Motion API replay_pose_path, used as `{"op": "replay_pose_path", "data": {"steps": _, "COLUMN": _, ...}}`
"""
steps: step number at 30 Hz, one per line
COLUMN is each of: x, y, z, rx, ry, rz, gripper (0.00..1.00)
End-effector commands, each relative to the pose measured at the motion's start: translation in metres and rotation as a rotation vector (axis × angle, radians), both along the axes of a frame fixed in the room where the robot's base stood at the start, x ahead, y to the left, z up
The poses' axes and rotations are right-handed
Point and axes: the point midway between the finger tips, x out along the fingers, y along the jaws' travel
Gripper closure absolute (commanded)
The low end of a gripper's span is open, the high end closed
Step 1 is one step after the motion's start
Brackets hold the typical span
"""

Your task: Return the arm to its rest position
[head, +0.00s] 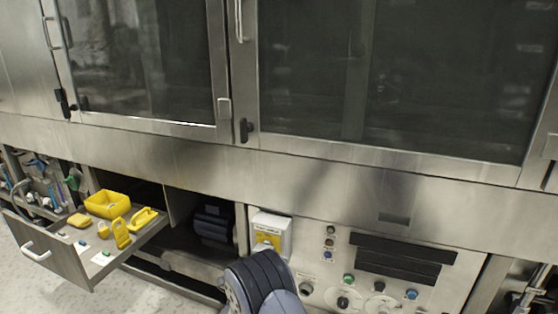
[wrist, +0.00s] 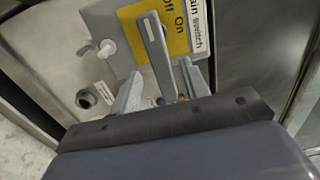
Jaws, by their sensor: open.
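My gripper (wrist: 160,88) shows in the wrist view with its two grey fingers apart. Nothing is seen held between them. They are just in front of the grey main switch box (wrist: 105,18), near its grey lever (wrist: 152,32). I cannot tell whether a finger touches the lever. The switch box has a yellow Off/On label (wrist: 180,30). In the head view my arm (head: 262,284) rises from the bottom edge, below the pale switch box (head: 270,226), and its gripper cannot be made out.
A control panel (head: 390,290) with buttons lies right of my arm. An open drawer (head: 60,258) juts out at the left, holding a yellow box (head: 107,204), a yellow padlock (head: 121,234) and other items. Large glass doors (head: 390,75) stand above. Floor (head: 150,298) shows at lower left.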

Motion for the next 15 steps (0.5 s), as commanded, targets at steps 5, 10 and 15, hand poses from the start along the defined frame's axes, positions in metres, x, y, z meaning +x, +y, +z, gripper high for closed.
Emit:
{"op": "replay_pose_path", "data": {"steps": 5, "x": 0.031, "y": -0.012, "z": -0.001, "rx": 0.002, "ry": -0.002, "rz": -0.002, "gripper": 0.56}}
{"op": "replay_pose_path", "data": {"steps": 10, "x": 0.047, "y": -0.017, "z": -0.001, "rx": 0.007, "ry": -0.002, "rz": 0.0, "gripper": 0.56}}
{"op": "replay_pose_path", "data": {"steps": 15, "x": 0.046, "y": -0.017, "z": -0.001, "rx": 0.042, "ry": -0.015, "rz": 0.0, "gripper": 0.56}}
